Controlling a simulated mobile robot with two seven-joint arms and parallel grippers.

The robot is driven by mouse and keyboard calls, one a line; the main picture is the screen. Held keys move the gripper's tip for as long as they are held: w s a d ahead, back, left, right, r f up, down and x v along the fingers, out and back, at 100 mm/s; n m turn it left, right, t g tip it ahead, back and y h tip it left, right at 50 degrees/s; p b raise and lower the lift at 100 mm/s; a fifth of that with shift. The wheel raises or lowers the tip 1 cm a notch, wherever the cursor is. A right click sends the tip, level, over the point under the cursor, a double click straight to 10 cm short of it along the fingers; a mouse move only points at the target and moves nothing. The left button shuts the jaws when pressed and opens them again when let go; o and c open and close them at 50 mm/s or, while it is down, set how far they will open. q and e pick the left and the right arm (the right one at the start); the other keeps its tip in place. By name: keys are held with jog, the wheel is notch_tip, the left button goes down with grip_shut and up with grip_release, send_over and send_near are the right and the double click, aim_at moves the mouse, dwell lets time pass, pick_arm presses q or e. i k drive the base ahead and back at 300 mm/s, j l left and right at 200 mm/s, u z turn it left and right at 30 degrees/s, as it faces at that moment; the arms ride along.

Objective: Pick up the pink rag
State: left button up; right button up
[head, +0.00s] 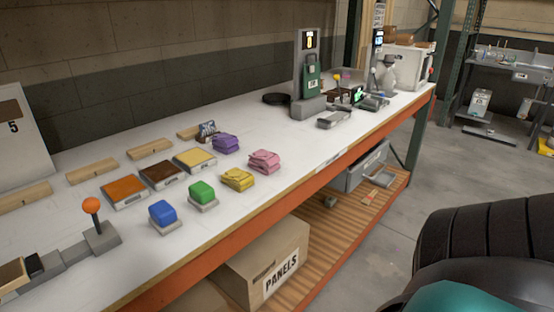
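The pink rag (264,161) is a folded stack of cloth lying on the white workbench (250,118), near its front edge. A folded purple rag (226,143) lies behind it to the left, and a folded yellow rag (237,179) lies in front of it to the left. All of them are apart from each other. Neither of my grippers shows in the head view. A dark part of my own body with a teal patch fills the lower right corner, away from the bench.
A green device (312,79) stands farther back. A PANELS box (262,268) sits on the lower shelf.

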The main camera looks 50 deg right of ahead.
aim_at(262, 161)
jog(key=z, duration=1.5)
jog(key=i+l, duration=0.2)
jog(key=l, duration=0.2)
jog(key=i+l, duration=0.25)
jog(key=i+l+u, duration=0.1)
jog(key=l, duration=0.2)
jog(key=i+l+u, duration=0.1)
jog(key=l, duration=0.25)
jog(key=i+l, duration=0.2)
jog(key=l+u, duration=0.05)
jog(key=l, duration=0.05)
